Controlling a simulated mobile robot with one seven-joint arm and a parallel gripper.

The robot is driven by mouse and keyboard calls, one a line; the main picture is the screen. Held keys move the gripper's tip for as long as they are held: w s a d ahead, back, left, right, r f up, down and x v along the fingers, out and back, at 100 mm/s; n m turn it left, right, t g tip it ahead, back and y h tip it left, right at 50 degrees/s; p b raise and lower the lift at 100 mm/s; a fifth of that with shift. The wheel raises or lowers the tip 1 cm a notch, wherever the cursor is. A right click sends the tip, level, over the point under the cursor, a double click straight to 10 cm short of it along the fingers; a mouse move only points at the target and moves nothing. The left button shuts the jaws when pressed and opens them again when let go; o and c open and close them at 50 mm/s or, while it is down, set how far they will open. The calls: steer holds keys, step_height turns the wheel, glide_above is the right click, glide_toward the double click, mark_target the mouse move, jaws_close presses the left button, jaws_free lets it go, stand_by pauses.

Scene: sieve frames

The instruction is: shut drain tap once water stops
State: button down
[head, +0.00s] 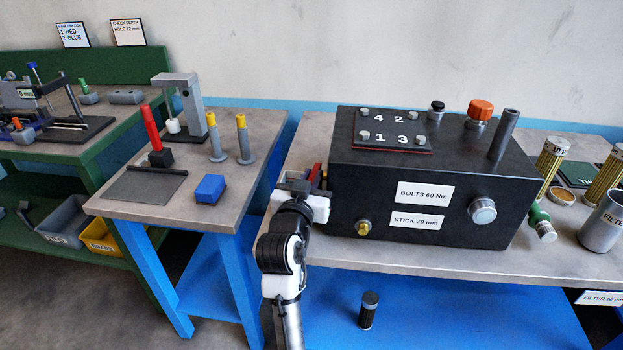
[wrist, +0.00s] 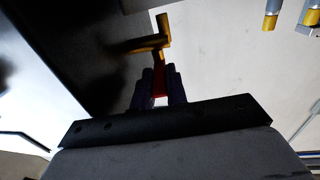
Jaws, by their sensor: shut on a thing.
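The drain tap has a red lever (head: 315,172) at the left end of the black box (head: 345,195). In the wrist view its brass body (wrist: 163,30) reaches out from the dark box wall, and its red lever (wrist: 160,82) sits between my fingers. My gripper (head: 303,185) is shut on the lever, and it shows in the wrist view (wrist: 160,92) with a finger on each side. I see no water stream in either view. The tap's outlet is hidden by my gripper in the head view.
A small brass fitting (head: 364,229) and a round sight glass (head: 482,211) are on the box front. An orange cap (head: 480,111) and grey pipe (head: 505,134) stand on top. A left bench (head: 150,210) holds a blue block (head: 210,189). A dark filter (head: 368,309) is below.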

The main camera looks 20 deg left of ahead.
stand_by(0.3)
steer(key=c, duration=1.4)
jaws_free()
steer(key=s+d+p, duration=0.1)
steer(key=s+p, duration=0.5)
steer(key=s, duration=0.7)
steer(key=shift+s+d+p, duration=0.15)
steer(key=shift+s+p, duration=0.25)
steer(key=shift+c, duration=0.3)
